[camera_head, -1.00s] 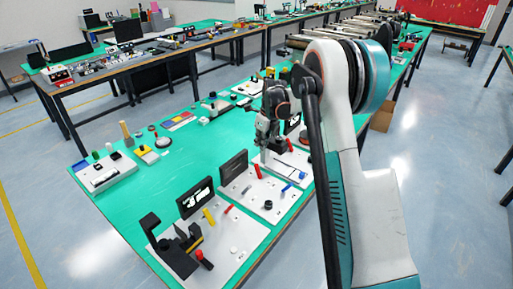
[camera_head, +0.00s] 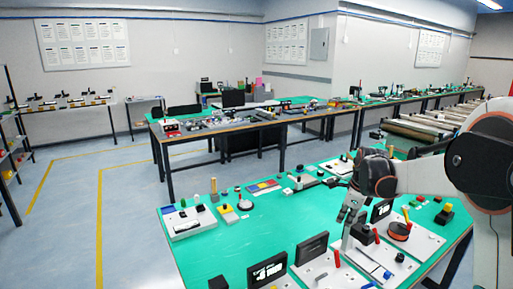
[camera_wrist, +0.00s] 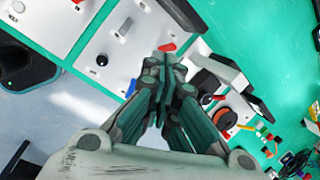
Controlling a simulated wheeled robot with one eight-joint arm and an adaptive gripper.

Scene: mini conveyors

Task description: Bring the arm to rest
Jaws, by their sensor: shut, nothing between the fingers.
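My gripper (camera_head: 350,222) is over the right part of the green-topped table (camera_head: 230,245) in the head view, pointing down above the white station boards. My arm reaches in from the right edge. In the wrist view my gripper (camera_wrist: 165,60) has its fingers together with nothing between them. A red piece (camera_wrist: 167,47) shows just beyond the fingertips, and I cannot tell how far below it lies.
White boards with black display blocks (camera_head: 311,248) line the table's near side. A white device (camera_head: 189,221) stands at its left. A second workbench (camera_head: 225,125) is behind. Roller conveyors (camera_head: 415,130) are at the right. Floor at the left is clear.

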